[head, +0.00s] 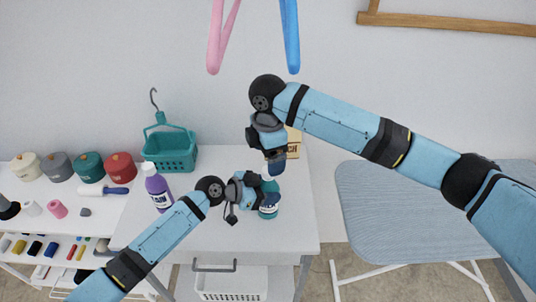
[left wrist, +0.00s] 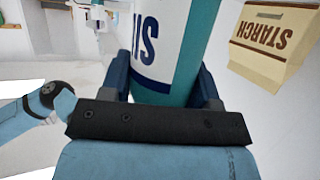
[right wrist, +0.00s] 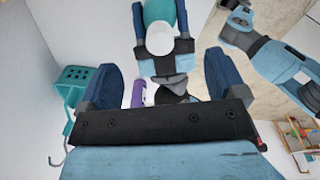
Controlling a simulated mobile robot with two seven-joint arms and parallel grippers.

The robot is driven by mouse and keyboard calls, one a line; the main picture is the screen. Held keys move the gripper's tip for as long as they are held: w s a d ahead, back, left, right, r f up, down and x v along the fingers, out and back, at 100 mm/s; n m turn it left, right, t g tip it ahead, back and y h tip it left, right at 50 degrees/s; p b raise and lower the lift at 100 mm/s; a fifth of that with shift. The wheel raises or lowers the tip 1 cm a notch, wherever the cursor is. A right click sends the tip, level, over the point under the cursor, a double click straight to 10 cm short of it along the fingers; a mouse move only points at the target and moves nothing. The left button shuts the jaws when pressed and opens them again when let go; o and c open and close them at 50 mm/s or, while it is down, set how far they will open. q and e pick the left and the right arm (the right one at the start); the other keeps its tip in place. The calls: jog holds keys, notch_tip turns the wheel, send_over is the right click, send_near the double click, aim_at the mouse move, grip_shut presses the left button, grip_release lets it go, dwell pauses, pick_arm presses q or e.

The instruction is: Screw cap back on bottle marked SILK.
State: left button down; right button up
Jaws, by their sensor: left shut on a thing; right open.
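The teal SILK bottle (head: 268,212) stands upright near the table's front right part. Part of its label shows in the left wrist view (left wrist: 160,45). My left gripper (head: 262,192) is shut around its body. A white round cap (right wrist: 160,42) sits at the bottle's top in the right wrist view; whether it is threaded on is not clear. My right gripper (head: 273,168) is above the bottle, pointing down. Its fingers (right wrist: 160,70) are spread wide, with the cap a little beyond them and nothing between them.
A starch package (left wrist: 270,40) stands behind the bottle. A purple bottle (head: 157,188) and a teal basket (head: 170,150) are to the left on the white table (head: 220,235). Spools and several small items fill the left shelf. An ironing board (head: 420,200) is at the right.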

notch_tip(320, 180, up, 7)
dwell(0.3)
pick_arm(q)
jog(key=shift+c, duration=1.4)
grip_release()
jog(key=b+v, duration=0.1)
jog(key=v, duration=1.2)
jog(key=shift+a+r+b, duration=0.2)
jog(key=shift+a+b, duration=0.15)
pick_arm(e)
jog(key=shift+f, duration=0.8)
pick_arm(q)
jog(key=shift+s, duration=0.15)
